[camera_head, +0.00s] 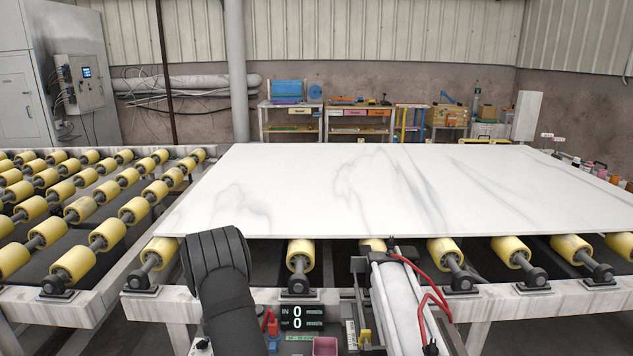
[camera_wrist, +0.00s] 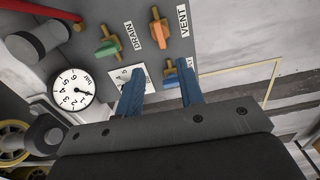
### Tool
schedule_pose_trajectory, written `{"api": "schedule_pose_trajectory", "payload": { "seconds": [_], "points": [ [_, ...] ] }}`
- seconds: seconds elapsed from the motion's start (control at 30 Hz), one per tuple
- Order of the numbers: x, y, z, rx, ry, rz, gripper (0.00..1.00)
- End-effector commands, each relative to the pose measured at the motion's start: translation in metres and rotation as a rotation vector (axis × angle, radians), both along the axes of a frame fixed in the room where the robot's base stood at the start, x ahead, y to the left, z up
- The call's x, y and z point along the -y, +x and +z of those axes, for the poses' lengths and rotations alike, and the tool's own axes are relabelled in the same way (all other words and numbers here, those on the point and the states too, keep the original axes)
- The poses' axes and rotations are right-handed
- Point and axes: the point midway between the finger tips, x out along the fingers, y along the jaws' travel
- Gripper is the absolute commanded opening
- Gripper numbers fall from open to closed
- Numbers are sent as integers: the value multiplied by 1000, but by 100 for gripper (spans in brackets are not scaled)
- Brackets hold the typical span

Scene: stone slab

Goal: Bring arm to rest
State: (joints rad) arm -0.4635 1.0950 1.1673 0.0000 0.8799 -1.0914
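My gripper (camera_wrist: 160,74) shows in the wrist view as two blue fingers on a dark palm. The fingers are spread apart, with nothing seen gripped between them. A blue valve handle (camera_wrist: 172,80) on a brass stem shows just beyond the right fingertip; I cannot tell whether they touch. In the head view my black arm link (camera_head: 222,285) rises at the lower middle left, and the gripper itself cannot be made out.
A grey panel (camera_wrist: 160,50) carries a green DRAIN handle (camera_wrist: 108,46) and an orange VENT handle (camera_wrist: 159,30). A round gauge (camera_wrist: 70,88) sits left. A white marble slab (camera_head: 390,190) lies on yellow rollers (camera_head: 300,255). A counter display (camera_head: 303,317) reads zeros.

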Motion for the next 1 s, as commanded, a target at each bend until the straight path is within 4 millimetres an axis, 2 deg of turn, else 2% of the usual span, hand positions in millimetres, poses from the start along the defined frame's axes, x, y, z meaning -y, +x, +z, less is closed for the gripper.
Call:
{"api": "schedule_pose_trajectory", "payload": {
  "seconds": [0.03,0.2,0.67,0.93,1.0],
  "points": [
    [0,-1,-12,-2,-1,0,35],
    [0,-1,-47,-3,-2,0,35],
    [0,-1,-133,-1,-1,1,35],
    [0,0,-130,1,0,224,35],
    [-1,1,-115,5,2,234,35]
  ]
}}
